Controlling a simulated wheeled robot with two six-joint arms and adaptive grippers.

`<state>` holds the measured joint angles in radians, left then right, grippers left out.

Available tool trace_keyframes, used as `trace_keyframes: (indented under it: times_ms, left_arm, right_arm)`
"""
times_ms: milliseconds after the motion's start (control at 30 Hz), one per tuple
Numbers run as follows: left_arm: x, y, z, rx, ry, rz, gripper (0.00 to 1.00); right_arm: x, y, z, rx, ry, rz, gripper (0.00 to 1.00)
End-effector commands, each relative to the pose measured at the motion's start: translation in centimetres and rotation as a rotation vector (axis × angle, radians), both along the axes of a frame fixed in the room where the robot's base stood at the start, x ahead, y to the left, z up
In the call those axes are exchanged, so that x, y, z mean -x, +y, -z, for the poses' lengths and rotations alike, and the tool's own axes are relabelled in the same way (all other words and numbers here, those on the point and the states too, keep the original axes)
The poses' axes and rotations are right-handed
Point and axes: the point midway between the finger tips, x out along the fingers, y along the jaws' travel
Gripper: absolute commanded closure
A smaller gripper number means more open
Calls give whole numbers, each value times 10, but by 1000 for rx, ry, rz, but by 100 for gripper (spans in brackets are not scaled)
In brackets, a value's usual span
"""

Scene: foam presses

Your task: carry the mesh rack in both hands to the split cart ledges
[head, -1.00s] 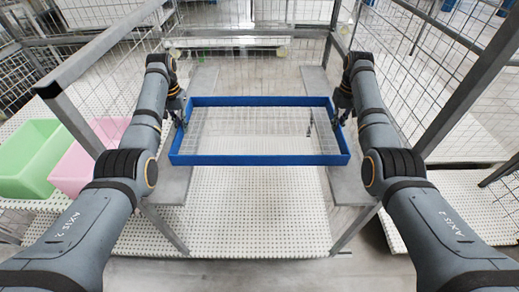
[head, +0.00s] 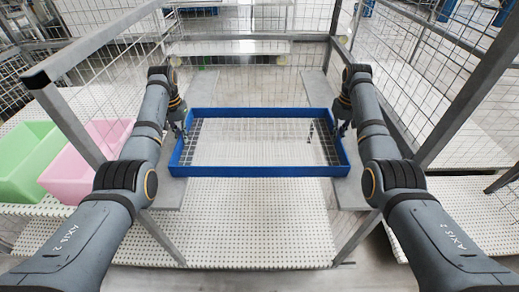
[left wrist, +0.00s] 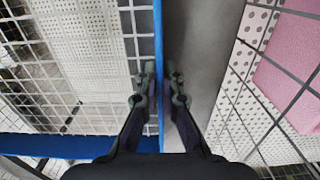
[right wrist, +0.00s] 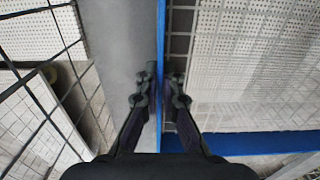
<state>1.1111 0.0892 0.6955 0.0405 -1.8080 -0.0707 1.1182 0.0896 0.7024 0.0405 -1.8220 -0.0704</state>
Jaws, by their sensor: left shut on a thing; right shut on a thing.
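The mesh rack is a shallow frame with a blue rim (head: 262,171) and a wire mesh bottom. It spans the gap between the left cart ledge (head: 168,195) and the right cart ledge (head: 350,192), its ends overlapping both in the head view. I cannot tell whether it touches them. My left gripper (head: 182,129) is shut on its left wall; the blue wall (left wrist: 158,40) runs between the fingers (left wrist: 162,85). My right gripper (head: 341,128) is shut on its right wall, also between the fingers (right wrist: 160,85). The rack looks about level.
Grey cart posts (head: 65,125) and wire mesh sides stand outside both arms. A perforated white shelf (head: 250,225) lies below the ledges. A green bin (head: 25,160) and a pink bin (head: 85,165) sit at the left. The gap between the ledges is clear.

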Motion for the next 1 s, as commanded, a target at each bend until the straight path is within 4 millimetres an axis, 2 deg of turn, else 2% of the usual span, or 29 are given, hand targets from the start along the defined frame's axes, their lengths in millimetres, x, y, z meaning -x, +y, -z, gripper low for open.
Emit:
trace_keyframes:
  times_ms: [67, 100, 233, 567, 667, 1000]
  left_arm:
    - [0, 0, 10, 0, -2, 0, 100]
    - [0, 0, 5, 1, -1, 0, 89]
    - [0, 0, 5, 0, 0, 0, 72]
    - [0, 0, 2, 0, -1, 0, 72]
    - [-1, 0, -12, 0, -3, 0, 72]
    - [-1, 0, -91, 0, -3, 0, 72]
  right_arm:
    - [0, 0, 10, 0, -2, 0, 100]
    - [0, 0, 5, -1, -1, 0, 89]
    - [0, 0, 5, 0, 0, 0, 72]
    - [0, 0, 5, 0, 0, 0, 72]
    - [0, 0, 5, 0, 0, 0, 72]
    - [0, 0, 5, 0, 0, 0, 72]
